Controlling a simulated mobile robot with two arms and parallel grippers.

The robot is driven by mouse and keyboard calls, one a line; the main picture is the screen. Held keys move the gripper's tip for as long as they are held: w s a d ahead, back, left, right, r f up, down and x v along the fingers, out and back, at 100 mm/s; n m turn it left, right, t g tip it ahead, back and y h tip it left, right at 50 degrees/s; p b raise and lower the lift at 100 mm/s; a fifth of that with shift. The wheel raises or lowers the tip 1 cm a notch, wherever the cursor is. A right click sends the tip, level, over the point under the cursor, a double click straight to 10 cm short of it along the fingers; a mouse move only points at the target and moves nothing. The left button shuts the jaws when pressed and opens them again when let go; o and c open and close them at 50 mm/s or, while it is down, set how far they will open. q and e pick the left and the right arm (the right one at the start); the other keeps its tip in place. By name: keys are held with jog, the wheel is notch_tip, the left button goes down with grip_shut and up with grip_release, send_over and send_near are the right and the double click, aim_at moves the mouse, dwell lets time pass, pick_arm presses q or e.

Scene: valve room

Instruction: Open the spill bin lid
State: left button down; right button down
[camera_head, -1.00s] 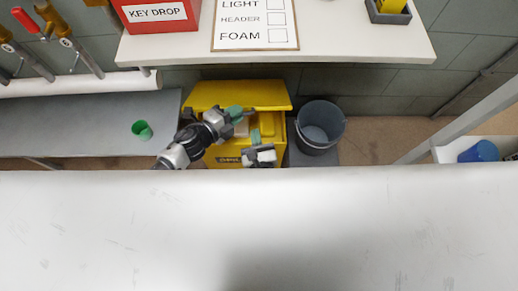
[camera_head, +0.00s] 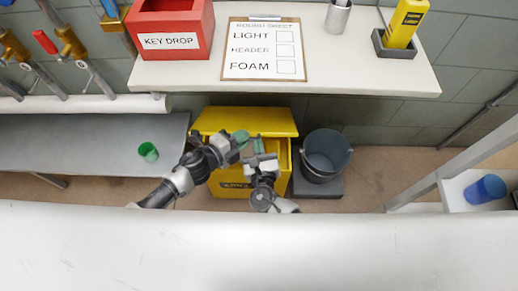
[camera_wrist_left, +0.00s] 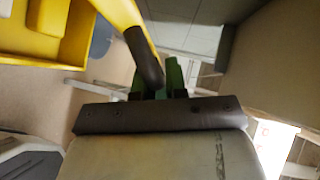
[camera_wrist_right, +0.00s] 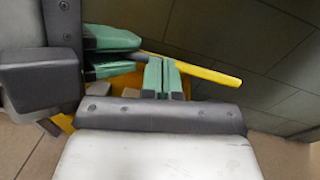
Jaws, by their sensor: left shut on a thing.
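The yellow spill bin (camera_head: 235,188) stands on the floor below the shelf. Its yellow lid (camera_head: 245,121) is raised and tilted at the back, and the bin's inside partly shows in the left wrist view (camera_wrist_left: 40,45). My left gripper (camera_head: 240,136) is shut on a dark bar at the lid's edge, which looks like its handle (camera_wrist_left: 145,58). My right gripper (camera_head: 258,146) is beside it to the right, over the bin opening. Its green fingers (camera_wrist_right: 161,75) are together with nothing seen between them, in front of the lid's edge (camera_wrist_right: 210,76).
A grey bucket (camera_head: 325,156) stands right of the bin. A grey bench (camera_head: 80,135) with a green cup (camera_head: 148,151) is at left. The white shelf (camera_head: 340,75) overhangs behind the bin. A white surface (camera_head: 250,245) fills the foreground.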

pick_arm(q)
jog(key=c, duration=1.2)
grip_release()
jog(key=shift+s+f, duration=0.25)
jog(key=shift+f, duration=0.15)
jog(key=shift+o, duration=0.2)
pick_arm(e)
jog(key=shift+w+r, duration=0.25)
pick_arm(q)
jog(key=shift+r, duration=0.1)
